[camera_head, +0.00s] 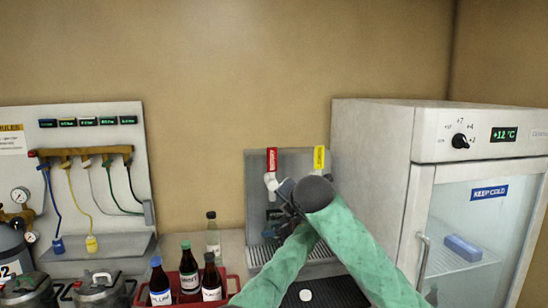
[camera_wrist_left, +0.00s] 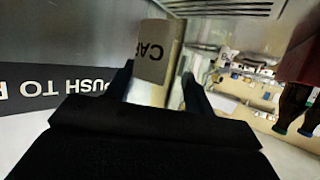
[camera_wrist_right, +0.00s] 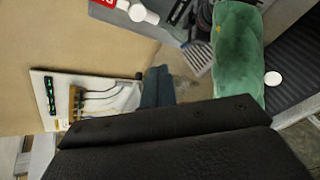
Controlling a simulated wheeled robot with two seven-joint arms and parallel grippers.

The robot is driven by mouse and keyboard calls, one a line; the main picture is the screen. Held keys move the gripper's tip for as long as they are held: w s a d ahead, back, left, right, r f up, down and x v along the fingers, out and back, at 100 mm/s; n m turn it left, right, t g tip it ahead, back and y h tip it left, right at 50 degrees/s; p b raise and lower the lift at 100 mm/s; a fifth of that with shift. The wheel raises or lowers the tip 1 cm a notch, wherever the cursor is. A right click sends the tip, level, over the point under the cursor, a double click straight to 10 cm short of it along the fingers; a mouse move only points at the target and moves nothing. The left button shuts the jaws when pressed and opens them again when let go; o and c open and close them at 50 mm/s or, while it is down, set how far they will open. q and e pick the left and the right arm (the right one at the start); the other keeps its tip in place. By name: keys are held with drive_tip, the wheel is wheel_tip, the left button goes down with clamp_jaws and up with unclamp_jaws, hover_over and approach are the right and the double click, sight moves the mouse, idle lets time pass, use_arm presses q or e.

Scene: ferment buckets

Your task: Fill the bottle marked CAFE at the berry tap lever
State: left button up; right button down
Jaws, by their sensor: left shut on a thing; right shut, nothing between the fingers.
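The CAFE bottle (camera_wrist_left: 155,60) is between the fingers of my left gripper (camera_wrist_left: 158,88), with its beige label showing upside down. My left gripper (camera_head: 283,213) is in front of the tap station (camera_head: 255,200), and the bottle cannot be made out there. A red tap lever (camera_head: 272,160) and a yellow tap lever (camera_head: 319,158) stand on top; their lettering is too small to read. My right gripper (camera_wrist_right: 158,85) is shut and empty, below and beside a white tap (camera_wrist_right: 138,11) with a red tag. In the head view it is mostly hidden.
A red crate (camera_head: 233,285) with several dark bottles stands left of the taps, a clear bottle (camera_head: 213,235) behind it. A fridge (camera_head: 375,150) closes off the right. A hose panel (camera_head: 110,160) is at left. My two arms cross close together before the drip tray.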

drive_tip(key=w+a+r+n+t, duration=0.1)
drive_tip(key=w+a+r+n, duration=0.1)
drive_tip(key=w+r+n, duration=0.5)
wheel_tip(320, 180, up, 4)
drive_tip(key=shift+r+n+t+h, duration=0.1)
drive_tip(key=shift+n+t+h, duration=0.25)
drive_tip(key=shift+n, duration=0.65)
drive_tip(key=shift+w, duration=0.2)
approach(272, 156)
drive_tip(key=x, duration=0.5)
drive_tip(key=shift+d+f, duration=0.1)
drive_tip(key=shift+f, duration=0.3)
drive_tip(key=shift+w, duration=0.7)
